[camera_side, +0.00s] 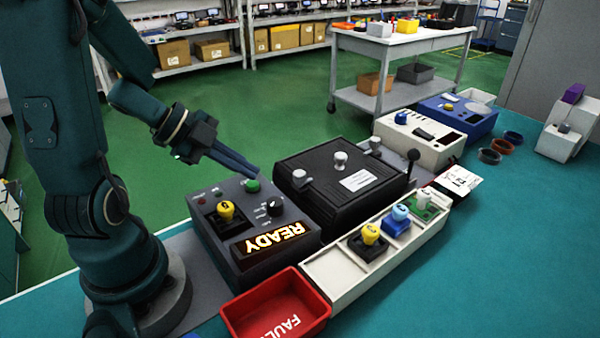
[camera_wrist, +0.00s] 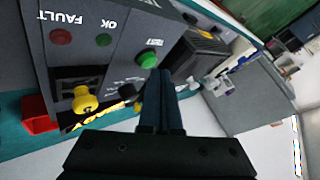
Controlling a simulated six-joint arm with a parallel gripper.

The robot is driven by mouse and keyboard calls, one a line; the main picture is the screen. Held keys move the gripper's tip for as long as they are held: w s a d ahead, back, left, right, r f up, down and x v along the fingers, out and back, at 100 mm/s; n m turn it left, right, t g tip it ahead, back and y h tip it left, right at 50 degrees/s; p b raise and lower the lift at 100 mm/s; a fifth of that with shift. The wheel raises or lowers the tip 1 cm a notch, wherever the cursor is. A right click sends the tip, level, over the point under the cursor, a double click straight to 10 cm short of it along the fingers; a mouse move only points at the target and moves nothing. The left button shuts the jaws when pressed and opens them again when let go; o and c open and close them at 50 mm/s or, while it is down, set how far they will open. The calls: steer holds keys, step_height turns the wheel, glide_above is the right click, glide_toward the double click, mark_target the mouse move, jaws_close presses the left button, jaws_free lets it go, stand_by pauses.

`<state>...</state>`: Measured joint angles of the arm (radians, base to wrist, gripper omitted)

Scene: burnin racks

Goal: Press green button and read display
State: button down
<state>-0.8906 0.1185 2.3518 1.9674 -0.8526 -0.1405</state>
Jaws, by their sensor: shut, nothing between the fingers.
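The green button (camera_side: 252,185) sits on the top face of a dark grey control box (camera_side: 222,258). It also shows in the wrist view (camera_wrist: 147,59), just left of the fingertips. My gripper (camera_side: 256,173) is shut and empty, its tips just above the button in the side view; I cannot tell whether they touch it. The display (camera_side: 268,240) on the front of the box is lit and reads "READY", upside down in the picture. A yellow knobbed piece (camera_side: 227,210) sits in a socket on the box. It also shows in the wrist view (camera_wrist: 84,101).
A red bin (camera_side: 276,305) marked "FAUL" stands in front of the box. A white tray (camera_side: 350,283) with several knobbed pieces lies to its right. A black lidded case (camera_side: 335,200) stands behind the tray. The teal bench at lower right is clear.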

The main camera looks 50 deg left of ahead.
mark_target(246, 188)
steer(key=shift+f, duration=0.6)
stand_by(0.6)
steer(key=shift+r, duration=0.9)
step_height(246, 188, up, 5)
stand_by(0.6)
stand_by(0.5)
